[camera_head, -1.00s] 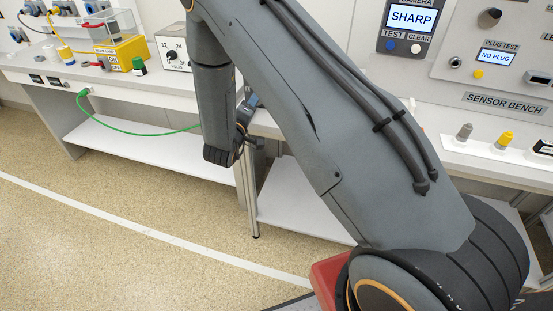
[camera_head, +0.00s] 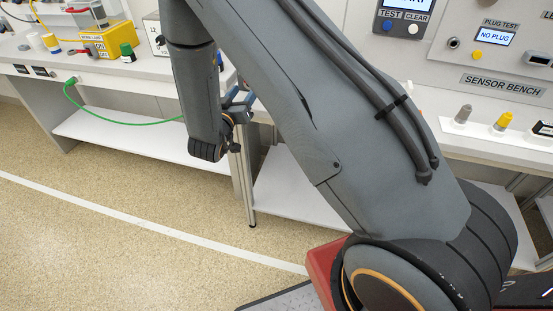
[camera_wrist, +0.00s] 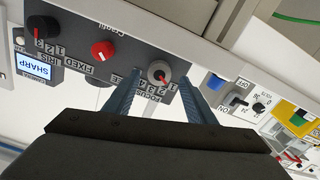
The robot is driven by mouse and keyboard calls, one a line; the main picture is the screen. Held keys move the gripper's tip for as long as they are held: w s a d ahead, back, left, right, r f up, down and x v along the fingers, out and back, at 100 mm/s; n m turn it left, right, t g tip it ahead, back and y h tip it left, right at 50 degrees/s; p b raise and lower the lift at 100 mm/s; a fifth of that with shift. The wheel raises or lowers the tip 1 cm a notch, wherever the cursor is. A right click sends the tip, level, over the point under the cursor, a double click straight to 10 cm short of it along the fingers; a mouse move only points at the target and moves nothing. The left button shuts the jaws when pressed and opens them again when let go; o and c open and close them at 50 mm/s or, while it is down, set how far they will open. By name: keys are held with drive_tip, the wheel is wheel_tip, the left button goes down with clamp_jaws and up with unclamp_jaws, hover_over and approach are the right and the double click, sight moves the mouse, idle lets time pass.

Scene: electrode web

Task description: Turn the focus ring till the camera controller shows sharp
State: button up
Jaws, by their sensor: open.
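The focus ring (camera_wrist: 159,72) is a grey knob with a red mark, beside a numbered scale on a dark panel in the wrist view. My gripper (camera_wrist: 158,80) is open, with one blue finger on each side of the ring in the picture. A gap shows between each finger and the ring; I cannot tell the depth. The camera controller's display (camera_wrist: 33,66) reads SHARP in the wrist view.
A black iris knob (camera_wrist: 40,28) and a red knob (camera_wrist: 103,50) marked FIXED sit left of the focus ring.

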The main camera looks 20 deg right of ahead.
drive_tip(key=s+a+f+n+g+y+b, duration=0.15)
drive_tip(key=s+a+g+y, duration=0.25)
drive_tip(key=y, duration=0.4)
drive_tip(key=s+d+n+g+y+b, duration=0.1)
drive_tip(key=s+g, duration=0.3)
drive_tip(key=s, duration=0.8)
drive_tip(key=s+d+n+g+y+b, duration=0.1)
drive_tip(key=s+g, duration=0.4)
drive_tip(key=s, duration=0.7)
drive_tip(key=shift+s+d+f+y+b, duration=0.3)
drive_tip(key=shift+d+y+b, duration=0.2)
drive_tip(key=shift+d, duration=0.7)
drive_tip(key=shift+n, duration=0.25)
drive_tip(key=shift+g, duration=0.8)
drive_tip(key=s, duration=0.1)
drive_tip(key=s+d, duration=0.1)
drive_tip(key=s, duration=0.2)
drive_tip(key=shift+d+r, duration=0.35)
